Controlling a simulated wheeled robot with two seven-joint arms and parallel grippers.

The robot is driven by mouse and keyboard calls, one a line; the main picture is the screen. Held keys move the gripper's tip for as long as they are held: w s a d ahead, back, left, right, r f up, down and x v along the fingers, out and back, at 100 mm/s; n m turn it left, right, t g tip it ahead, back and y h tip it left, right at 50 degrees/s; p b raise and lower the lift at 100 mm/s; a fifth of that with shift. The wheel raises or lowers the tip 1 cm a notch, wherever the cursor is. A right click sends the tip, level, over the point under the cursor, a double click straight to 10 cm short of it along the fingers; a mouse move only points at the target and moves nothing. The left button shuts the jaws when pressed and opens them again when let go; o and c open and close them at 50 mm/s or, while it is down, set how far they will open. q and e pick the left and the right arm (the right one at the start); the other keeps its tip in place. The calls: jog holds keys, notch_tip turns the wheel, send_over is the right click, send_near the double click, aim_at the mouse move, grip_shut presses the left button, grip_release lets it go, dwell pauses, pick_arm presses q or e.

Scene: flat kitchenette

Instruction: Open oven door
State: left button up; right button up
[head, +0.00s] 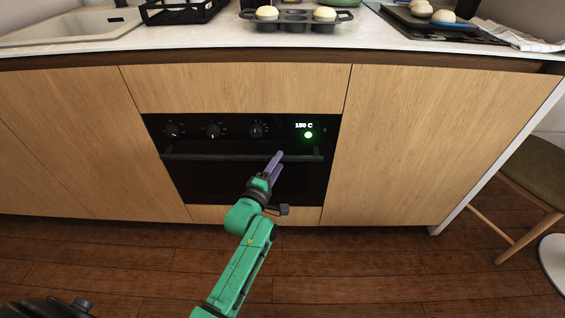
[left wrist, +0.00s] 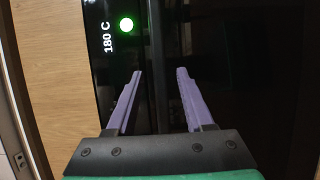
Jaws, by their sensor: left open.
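The black built-in oven (head: 190,130) is set in the wooden cabinet front, with its door (head: 205,182) shut. Its dark horizontal handle (head: 215,157) runs across the top of the door. My left gripper (head: 278,155) is in front of the right part of the handle. In the left wrist view the handle (left wrist: 157,40) appears as an upright dark bar between the two open purple fingers (left wrist: 159,72). Whether the fingers touch or reach around the bar cannot be told. My right gripper is not in view.
The oven panel has several knobs (head: 213,131) and a lit 180 C display (head: 304,126). A muffin tin (head: 294,26) stands on the counter (head: 200,40) above. A chair (head: 537,165) is at the right. The wooden floor (head: 370,265) before the oven is clear.

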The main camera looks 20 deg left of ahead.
aim_at(281, 160)
pick_arm(q)
jog(key=shift+w+d, duration=0.15)
jog(key=shift+w, duration=0.65)
jog(key=shift+w+d, duration=0.1)
jog(key=shift+w, duration=0.65)
grip_shut()
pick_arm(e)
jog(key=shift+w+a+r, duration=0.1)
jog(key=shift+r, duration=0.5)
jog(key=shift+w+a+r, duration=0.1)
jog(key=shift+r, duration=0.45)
